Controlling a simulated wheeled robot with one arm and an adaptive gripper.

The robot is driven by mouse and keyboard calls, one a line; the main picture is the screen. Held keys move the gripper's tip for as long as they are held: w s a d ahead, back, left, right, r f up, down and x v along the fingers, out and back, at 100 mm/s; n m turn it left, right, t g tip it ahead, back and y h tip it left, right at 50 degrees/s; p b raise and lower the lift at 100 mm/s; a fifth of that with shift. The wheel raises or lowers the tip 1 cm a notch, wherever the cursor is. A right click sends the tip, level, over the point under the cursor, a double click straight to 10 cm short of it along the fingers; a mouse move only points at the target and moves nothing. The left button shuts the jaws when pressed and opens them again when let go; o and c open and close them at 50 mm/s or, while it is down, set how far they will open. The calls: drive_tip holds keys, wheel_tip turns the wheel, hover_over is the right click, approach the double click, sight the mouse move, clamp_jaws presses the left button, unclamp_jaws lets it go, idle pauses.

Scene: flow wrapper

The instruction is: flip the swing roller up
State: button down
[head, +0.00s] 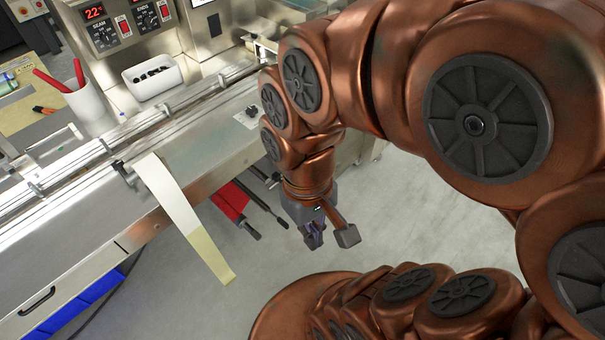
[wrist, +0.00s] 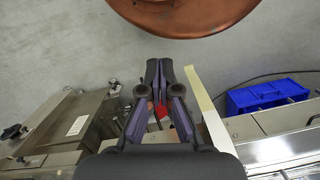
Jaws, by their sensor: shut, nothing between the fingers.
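My gripper (head: 314,240) hangs below my forearm, over the floor in front of the machine. In the wrist view its two fingers (wrist: 159,66) meet at the tips, shut and empty. Two dark rods (head: 263,209) stick out from the machine's front, left of my gripper and apart from it in the head view. One of them may be the swing roller, but I cannot tell for sure. A red piece (head: 230,201) lies beside the rods. Some red also shows between my fingers in the wrist view (wrist: 160,110), beyond them. My arm hides part of the machine.
A cream film strip (head: 183,214) hangs off the machine's front edge, left of my gripper; it also shows in the wrist view (wrist: 204,95). A white cup (head: 90,108) and white tray (head: 152,76) stand behind. The floor (head: 215,300) is clear.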

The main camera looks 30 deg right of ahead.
drive_tip(key=w+a+f+m+g+y+b, duration=0.1)
drive_tip(key=w+a+f+m+y+b, duration=0.1)
drive_tip(key=w+a+f+y+b, duration=0.35)
drive_tip(key=w+a+f+m+g+y+b, duration=0.1)
drive_tip(key=w+a+f+y+b, duration=0.15)
drive_tip(key=w+f+b, duration=0.45)
drive_tip(key=w+d+f+m+t+y+b, duration=0.2)
drive_tip(key=w+d+f+y+b, duration=0.25)
drive_tip(key=w, duration=0.45)
drive_tip(key=w+d+f+m+t+y+b, duration=0.25)
drive_tip(key=w+f+b, duration=0.25)
drive_tip(key=w+f, duration=0.35)
drive_tip(key=w+d+f+m+t+b, duration=0.3)
drive_tip(key=w+d+f+t+b, duration=0.15)
drive_tip(key=d+f, duration=0.45)
drive_tip(key=w+d+f+m+t+b, duration=0.45)
drive_tip(key=d+f, duration=0.25)
drive_tip(key=d, duration=0.3)
drive_tip(key=s+d+f+m+t+h+b, duration=0.3)
drive_tip(key=d+f+m+t+h+b, duration=0.2)
drive_tip(key=d+f, duration=1.3)
drive_tip(key=t, duration=0.3)
drive_tip(key=shift+d+f+h+b, duration=0.25)
drive_tip(key=shift+d+h+b, duration=0.05)
drive_tip(key=shift+h, duration=0.1)
drive_tip(key=shift+w, duration=0.1)
